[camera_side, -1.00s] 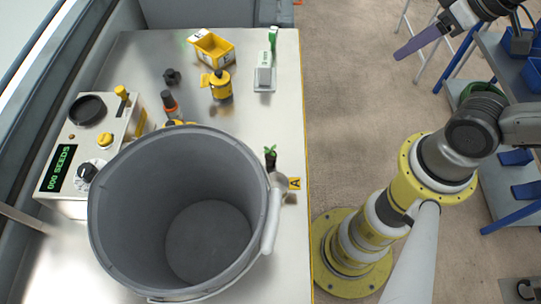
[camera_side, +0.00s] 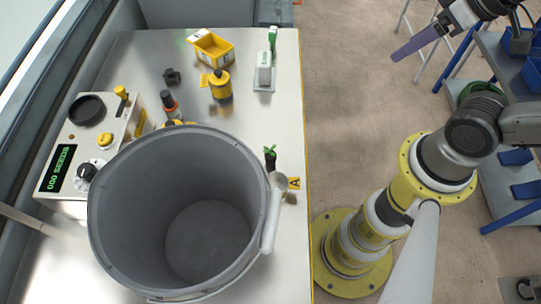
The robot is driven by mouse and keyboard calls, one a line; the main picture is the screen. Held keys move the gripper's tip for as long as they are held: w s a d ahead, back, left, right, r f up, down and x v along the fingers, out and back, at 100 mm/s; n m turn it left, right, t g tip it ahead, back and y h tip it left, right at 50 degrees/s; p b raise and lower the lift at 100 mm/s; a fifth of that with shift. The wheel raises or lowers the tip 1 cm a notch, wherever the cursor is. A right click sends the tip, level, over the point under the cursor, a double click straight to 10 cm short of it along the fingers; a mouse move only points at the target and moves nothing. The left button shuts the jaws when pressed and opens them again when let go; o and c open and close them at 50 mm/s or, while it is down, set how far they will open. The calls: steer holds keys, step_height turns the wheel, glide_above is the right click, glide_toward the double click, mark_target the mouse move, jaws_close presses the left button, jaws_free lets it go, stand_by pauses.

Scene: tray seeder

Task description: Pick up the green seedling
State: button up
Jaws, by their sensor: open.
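A small green seedling (camera_side: 270,152) with dark leaves stands near the right edge of the bench, just right of the large grey bucket's rim. Its lower part is partly hidden by the rim and handle. My gripper (camera_side: 414,43) is at the upper right, high and well away from the seedling, with a long purple finger pointing left. It is seen edge-on, so the gap between the fingers is hidden. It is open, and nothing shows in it.
The grey bucket (camera_side: 130,170), with a pale handle (camera_side: 271,222), fills the front of the bench. A seed counter (camera_side: 62,170) stands left. A yellow bin (camera_side: 213,47), a yellow bottle (camera_side: 221,86) and a white box (camera_side: 264,76) stand behind. A yellow A label (camera_side: 294,184) marks the edge.

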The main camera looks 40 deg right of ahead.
steer(key=w+a+r+n, duration=0.2)
steer(key=w+r+n, duration=0.1)
steer(key=w+n, duration=0.2)
steer(key=n+g, duration=0.6)
steer(key=n, duration=0.5)
glide_above(271, 155)
step_height(271, 155, down, 14)
steer(key=r, duration=0.1)
step_height(271, 155, down, 14)
steer(key=shift+r, duration=0.1)
